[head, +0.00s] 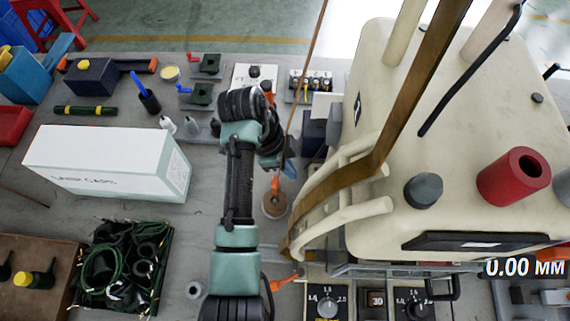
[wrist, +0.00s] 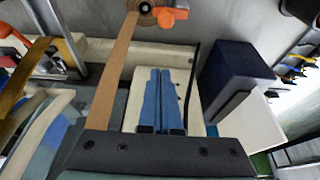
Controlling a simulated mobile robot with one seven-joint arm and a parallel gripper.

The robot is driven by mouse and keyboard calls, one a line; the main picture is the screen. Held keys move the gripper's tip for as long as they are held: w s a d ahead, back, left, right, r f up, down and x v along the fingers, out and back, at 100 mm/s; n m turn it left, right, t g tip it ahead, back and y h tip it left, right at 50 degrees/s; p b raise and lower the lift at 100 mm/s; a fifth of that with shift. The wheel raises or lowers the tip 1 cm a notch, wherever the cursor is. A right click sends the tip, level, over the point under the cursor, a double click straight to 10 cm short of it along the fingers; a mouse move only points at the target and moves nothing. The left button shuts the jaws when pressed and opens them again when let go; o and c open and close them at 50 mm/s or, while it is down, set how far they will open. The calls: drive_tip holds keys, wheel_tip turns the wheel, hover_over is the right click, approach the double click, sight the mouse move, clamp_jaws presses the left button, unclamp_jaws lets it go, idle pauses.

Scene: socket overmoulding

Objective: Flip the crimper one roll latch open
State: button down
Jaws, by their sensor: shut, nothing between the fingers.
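The crimper (head: 465,130) is the large cream machine at the right of the head view. A round brown roll (head: 275,205) sits beside its left side, with a small orange latch-like piece (head: 275,184) at it. In the wrist view the roll (wrist: 146,9) is at the top edge, partly cut off, with the orange piece (wrist: 174,17) on its right. I cannot tell whether this latch is open. My gripper's blue fingers (wrist: 160,78) are together and empty, apart from the orange piece. In the head view my arm largely hides the gripper.
A brown strip (wrist: 113,75) runs from the roll past the fingers' left. A dark blue block (wrist: 235,72) stands right of them. A second orange handle (head: 286,282) is near the dial panel (head: 327,303). A white box (head: 105,160) stands left of my arm.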

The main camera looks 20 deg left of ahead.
sight(276, 182)
drive_tip(key=shift+s+a+f+p, duration=0.1)
drive_tip(key=shift+a+f+p, duration=0.15)
drive_tip(key=shift+f, duration=0.8)
drive_tip(key=shift+a+f+p, duration=0.2)
drive_tip(key=shift+a+f, duration=0.1)
drive_tip(key=shift+f, duration=0.75)
drive_tip(key=shift+s+a+f+p, duration=0.1)
drive_tip(key=shift+a+f+p, duration=0.15)
drive_tip(key=shift+f, duration=0.8)
drive_tip(key=shift+a+m, duration=0.15)
drive_tip(key=shift+m, duration=0.15)
